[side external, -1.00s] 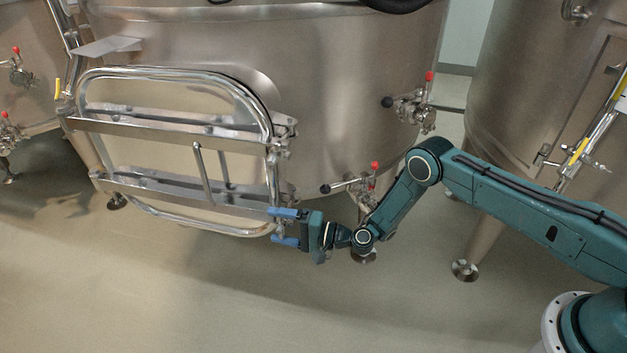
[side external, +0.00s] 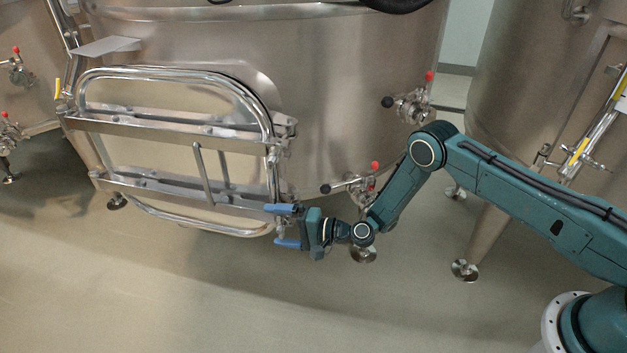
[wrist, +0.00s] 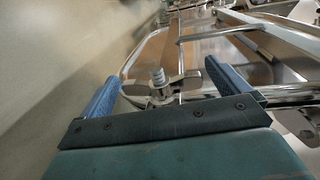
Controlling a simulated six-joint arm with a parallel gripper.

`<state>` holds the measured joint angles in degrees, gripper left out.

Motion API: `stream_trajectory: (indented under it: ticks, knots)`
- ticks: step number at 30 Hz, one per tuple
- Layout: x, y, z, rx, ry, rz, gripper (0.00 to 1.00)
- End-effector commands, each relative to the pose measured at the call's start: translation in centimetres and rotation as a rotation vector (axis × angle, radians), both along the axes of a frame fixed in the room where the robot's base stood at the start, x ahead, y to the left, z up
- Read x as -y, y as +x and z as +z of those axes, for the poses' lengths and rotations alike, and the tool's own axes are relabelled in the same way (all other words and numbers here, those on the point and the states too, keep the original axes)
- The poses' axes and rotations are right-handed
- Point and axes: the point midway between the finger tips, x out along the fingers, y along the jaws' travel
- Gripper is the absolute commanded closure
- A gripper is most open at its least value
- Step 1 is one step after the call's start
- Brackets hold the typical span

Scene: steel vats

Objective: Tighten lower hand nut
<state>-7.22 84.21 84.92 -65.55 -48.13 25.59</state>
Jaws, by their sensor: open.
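The lower hand nut (wrist: 160,88) shows in the wrist view as a metal wing nut with a threaded stud end, lying between my two blue fingers. My gripper (side external: 282,227) is open at the lower right corner of the hatch door, one finger above and one below the nut area. In the wrist view the fingers of my gripper (wrist: 163,80) stand apart on either side of the nut, with gaps visible. In the side view the nut is small and mostly hidden by the fingers. The hatch door (side external: 150,108) is a rectangular steel frame with crossbars on the vat.
The steel vat (side external: 340,80) stands behind the door. A second vat (side external: 510,100) stands at right. The floor below is clear.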

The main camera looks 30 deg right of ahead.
Motion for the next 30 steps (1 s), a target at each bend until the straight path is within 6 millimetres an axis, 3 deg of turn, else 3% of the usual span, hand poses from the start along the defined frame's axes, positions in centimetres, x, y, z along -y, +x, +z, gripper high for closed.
stream_trajectory:
  ticks: [30]
  knots:
    - [-0.09, 0.05, 0.20, -0.309, -0.313, 0.000, 0.00]
